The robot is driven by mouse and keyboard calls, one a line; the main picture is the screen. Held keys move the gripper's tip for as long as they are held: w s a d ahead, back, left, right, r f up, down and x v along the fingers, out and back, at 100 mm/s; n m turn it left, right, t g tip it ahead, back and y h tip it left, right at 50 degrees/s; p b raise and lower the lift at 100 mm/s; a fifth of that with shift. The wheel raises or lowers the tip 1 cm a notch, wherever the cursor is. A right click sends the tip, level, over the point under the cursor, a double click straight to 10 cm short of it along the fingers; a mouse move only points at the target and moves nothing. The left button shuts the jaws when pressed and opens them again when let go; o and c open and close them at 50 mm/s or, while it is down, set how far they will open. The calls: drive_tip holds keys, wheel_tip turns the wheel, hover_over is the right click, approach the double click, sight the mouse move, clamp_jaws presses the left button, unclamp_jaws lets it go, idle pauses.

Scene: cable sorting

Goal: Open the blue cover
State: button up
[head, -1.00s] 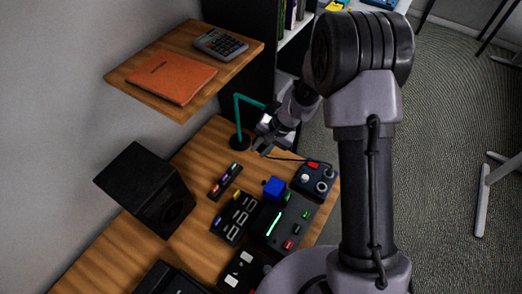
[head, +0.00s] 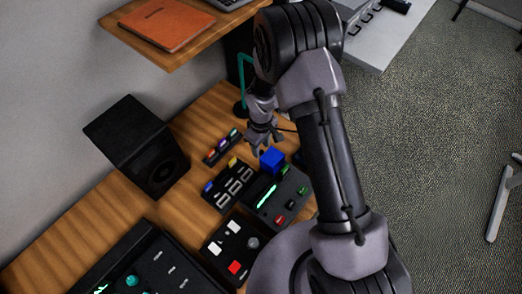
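The blue cover (head: 272,160) is a small box shape at the far end of a dark grey device (head: 262,196) with a bright green display strip. It looks closed, though what is under it is hidden. My gripper (head: 266,147) hangs just beyond and above the cover in the head view. Its fingers are spread and point down, with nothing seen between them. I cannot tell whether a finger touches the cover.
Beside the device are a panel with several switches (head: 229,184), a small strip of coloured buttons (head: 222,147) and a panel with a red button (head: 235,268). A black speaker (head: 137,148) stands at left. A teal lamp (head: 241,72) is behind my gripper. A wooden shelf (head: 200,50) overhangs.

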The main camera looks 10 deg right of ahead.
drive_tip(key=shift+f, duration=0.95)
clamp_jaws()
idle(0.7)
